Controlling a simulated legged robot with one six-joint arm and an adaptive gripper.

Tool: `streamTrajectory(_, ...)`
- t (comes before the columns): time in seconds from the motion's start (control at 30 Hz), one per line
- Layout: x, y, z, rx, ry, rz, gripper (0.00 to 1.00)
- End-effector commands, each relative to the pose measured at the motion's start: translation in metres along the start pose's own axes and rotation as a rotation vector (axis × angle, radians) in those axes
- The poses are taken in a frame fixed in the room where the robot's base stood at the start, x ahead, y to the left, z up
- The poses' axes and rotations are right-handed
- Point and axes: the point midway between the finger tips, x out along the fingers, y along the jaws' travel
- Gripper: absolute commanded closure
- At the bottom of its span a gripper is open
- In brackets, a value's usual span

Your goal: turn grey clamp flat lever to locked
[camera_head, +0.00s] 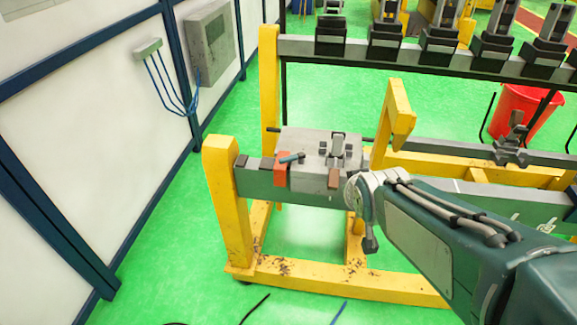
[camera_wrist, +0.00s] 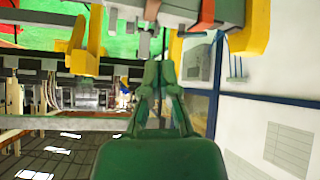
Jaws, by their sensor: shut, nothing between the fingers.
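The grey clamp (camera_head: 338,150) is on top of a grey block (camera_head: 305,143) on the green beam of a yellow stand. Its small upright lever part shows in the head view, but its exact lever angle is hard to read. In the wrist view the block (camera_wrist: 185,10) is at the top edge, seen from another side, with small grey metal parts (camera_wrist: 143,45) hanging in front of my fingertips. My gripper (camera_wrist: 158,66) is shut and empty, its fingertips close together just short of these parts. I cannot tell whether they touch. In the head view my arm mostly hides the gripper.
An orange-red bracket (camera_head: 281,170) with a dark lever (camera_head: 291,158) is left of the clamp. Green floor (camera_head: 150,225) is open at left.

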Motion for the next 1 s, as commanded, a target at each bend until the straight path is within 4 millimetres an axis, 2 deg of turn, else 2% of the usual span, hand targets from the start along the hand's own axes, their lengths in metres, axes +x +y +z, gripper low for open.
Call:
streamTrajectory(0.03,0.016,0.0,-0.002,0.002,0.032,-0.002,1.0)
streamTrajectory(0.3,0.086,-0.01,-0.022,-0.024,0.262,-0.04,1.0)
streamTrajectory(0.5,0.131,-0.027,-0.023,-0.047,0.427,-0.1,1.0)
streamTrajectory(0.8,0.175,-0.056,0.0,-0.032,0.669,-0.219,1.0)
streamTrajectory(1.0,0.182,-0.067,0.016,-0.002,0.783,-0.274,1.0)
